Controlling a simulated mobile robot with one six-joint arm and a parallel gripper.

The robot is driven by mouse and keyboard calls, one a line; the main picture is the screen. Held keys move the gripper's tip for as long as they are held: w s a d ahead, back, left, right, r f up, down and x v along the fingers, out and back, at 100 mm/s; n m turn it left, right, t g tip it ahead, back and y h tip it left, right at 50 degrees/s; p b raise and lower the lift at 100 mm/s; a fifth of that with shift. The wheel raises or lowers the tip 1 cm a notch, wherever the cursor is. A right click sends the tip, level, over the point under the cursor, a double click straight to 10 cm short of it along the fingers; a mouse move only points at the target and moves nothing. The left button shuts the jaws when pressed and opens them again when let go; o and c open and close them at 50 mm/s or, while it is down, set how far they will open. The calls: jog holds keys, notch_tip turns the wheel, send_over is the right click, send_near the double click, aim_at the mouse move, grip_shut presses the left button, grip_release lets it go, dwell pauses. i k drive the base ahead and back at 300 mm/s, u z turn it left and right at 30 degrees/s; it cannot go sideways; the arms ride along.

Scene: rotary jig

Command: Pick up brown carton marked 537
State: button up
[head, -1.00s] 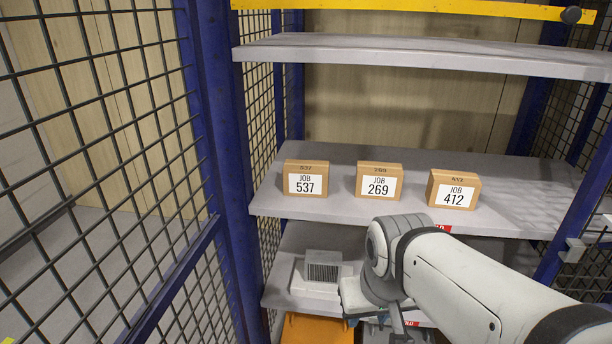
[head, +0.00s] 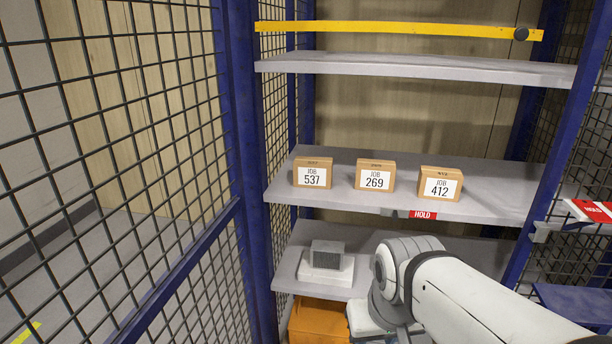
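The brown carton marked 537 (head: 313,173) stands upright on the middle shelf, at the left end of a row of cartons. Its white label reads JOB 537 and faces me. Nothing covers it. My arm (head: 455,295) reaches in from the lower right, below and to the right of the carton. The arm's end is at the lower middle of the head view, low by the lower shelf. My gripper's fingers cannot be made out.
Cartons marked 269 (head: 375,176) and 412 (head: 440,184) stand to the right on the middle shelf (head: 500,200). A grey device (head: 327,258) sits on the lower shelf, above an orange bin (head: 318,318). Blue posts (head: 240,150) and mesh panels flank the shelves. A yellow bar (head: 400,29) crosses above.

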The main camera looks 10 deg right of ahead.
aim_at(309, 172)
jog(key=u, duration=0.1)
jog(key=i, duration=0.95)
jog(key=z, duration=0.05)
